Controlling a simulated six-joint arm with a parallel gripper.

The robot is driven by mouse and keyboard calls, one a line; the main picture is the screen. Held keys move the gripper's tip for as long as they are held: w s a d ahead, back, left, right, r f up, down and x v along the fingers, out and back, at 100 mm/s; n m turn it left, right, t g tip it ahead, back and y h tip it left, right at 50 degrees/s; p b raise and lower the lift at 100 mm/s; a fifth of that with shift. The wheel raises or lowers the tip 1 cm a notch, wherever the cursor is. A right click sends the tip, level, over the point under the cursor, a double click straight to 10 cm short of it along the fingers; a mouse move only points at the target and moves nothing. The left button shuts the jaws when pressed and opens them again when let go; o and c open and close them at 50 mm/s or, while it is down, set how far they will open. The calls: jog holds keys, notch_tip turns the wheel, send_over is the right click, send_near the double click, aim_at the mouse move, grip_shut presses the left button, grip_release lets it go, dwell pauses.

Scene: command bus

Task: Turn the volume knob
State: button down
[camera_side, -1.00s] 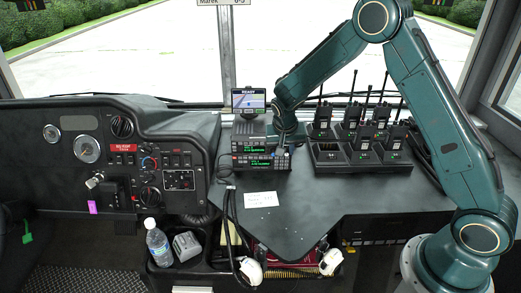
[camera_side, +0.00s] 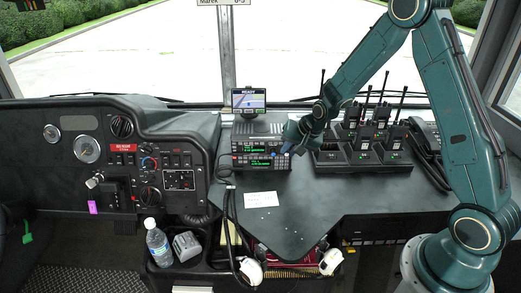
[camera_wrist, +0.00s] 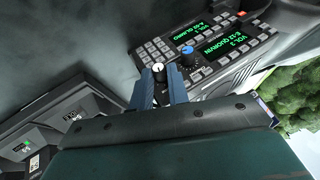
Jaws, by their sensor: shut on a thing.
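Two stacked radios with green displays (camera_side: 257,163) stand on the dash in the side view. In the wrist view, one display (camera_wrist: 233,45) reads VOL 3 and the other VOL 1. A black knob with a pale top (camera_wrist: 158,68) is between my fingertips. My gripper (camera_side: 287,148) reaches the radios' right end from the right, tilted, and is shut on this knob. It also shows in the wrist view (camera_wrist: 159,80), where its fingers hide the knob's lower part. A blue knob (camera_wrist: 186,53) beside the displays is outside my fingers. I cannot read any knob label.
A charger rack (camera_side: 362,158) with several handheld radios is close on the right. A white note (camera_side: 261,199) lies on the clear dash surface in front.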

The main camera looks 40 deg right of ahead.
dwell(0.3)
jog(key=c, duration=1.6)
grip_release()
jog(key=shift+s+r, duration=0.1)
jog(key=shift+r, duration=0.05)
jog(key=v, duration=1.3)
jog(key=shift+s+r, duration=0.15)
jog(key=shift+s, duration=0.05)
